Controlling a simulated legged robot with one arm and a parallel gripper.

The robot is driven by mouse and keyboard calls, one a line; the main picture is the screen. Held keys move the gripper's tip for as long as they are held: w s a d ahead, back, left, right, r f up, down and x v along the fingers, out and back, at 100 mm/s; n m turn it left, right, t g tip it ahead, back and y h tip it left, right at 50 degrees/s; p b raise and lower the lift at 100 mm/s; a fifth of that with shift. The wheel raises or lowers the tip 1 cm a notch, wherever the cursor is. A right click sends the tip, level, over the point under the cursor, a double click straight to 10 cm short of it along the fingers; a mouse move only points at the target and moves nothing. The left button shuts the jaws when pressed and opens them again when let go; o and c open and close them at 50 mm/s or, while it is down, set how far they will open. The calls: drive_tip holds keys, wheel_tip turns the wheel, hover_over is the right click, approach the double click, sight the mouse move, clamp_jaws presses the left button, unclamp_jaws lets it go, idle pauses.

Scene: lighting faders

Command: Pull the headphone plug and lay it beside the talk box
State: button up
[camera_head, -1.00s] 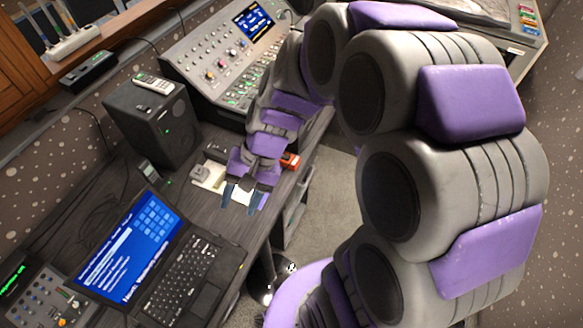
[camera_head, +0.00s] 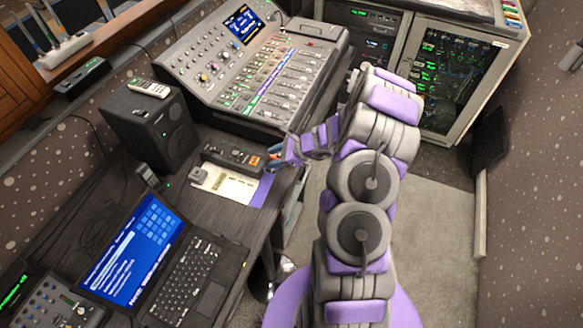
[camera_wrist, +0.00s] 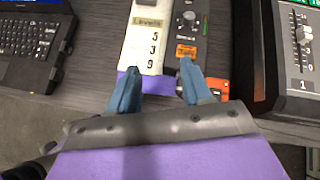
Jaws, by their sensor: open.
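The talk box (camera_head: 232,154) is a dark, low box with an orange part, lying near the table's front edge in front of the mixing desk. It also shows in the wrist view (camera_wrist: 206,25), with an orange label and a red part at its near end. My gripper (camera_wrist: 160,82) is open and empty in the wrist view. Its left blue finger is over the card's near end, its right finger over the talk box's near end. In the head view my gripper (camera_head: 275,157) is at the box's right end. I cannot make out the headphone plug, which may be hidden by the fingers.
A levels card (camera_head: 228,184) on a purple sheet lies beside the talk box. The mixing desk (camera_head: 262,75) stands behind, the speaker (camera_head: 150,125) and open laptop (camera_head: 185,265) to the left. Bare table shows between laptop and card.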

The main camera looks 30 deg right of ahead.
sight(275, 170)
drive_tip(key=d+f+m, duration=0.1)
drive_tip(key=d+f, duration=0.1)
drive_tip(key=s+d+f+m+h, duration=0.1)
drive_tip(key=f, duration=0.2)
drive_tip(key=d+f+m, duration=0.1)
drive_tip(key=d+f, duration=0.1)
drive_tip(key=f, duration=0.1)
drive_tip(key=shift+s+d+f+m+t+h+b, duration=0.15)
drive_tip(key=shift+d+m+t+h+b, duration=0.15)
drive_tip(key=shift+m+t+h, duration=0.1)
drive_tip(key=shift+b+x, duration=2)
drive_tip(key=shift+x, duration=1.95)
clamp_jaws()
drive_tip(key=shift+d, duration=0.15)
drive_tip(key=shift+s+d+p, duration=0.4)
drive_tip(key=shift+s+d, duration=0.25)
drive_tip(key=shift+s, duration=0.25)
drive_tip(key=shift+s+d+p, duration=0.35)
drive_tip(key=shift+s+d, duration=0.25)
drive_tip(key=shift+s, duration=0.3)
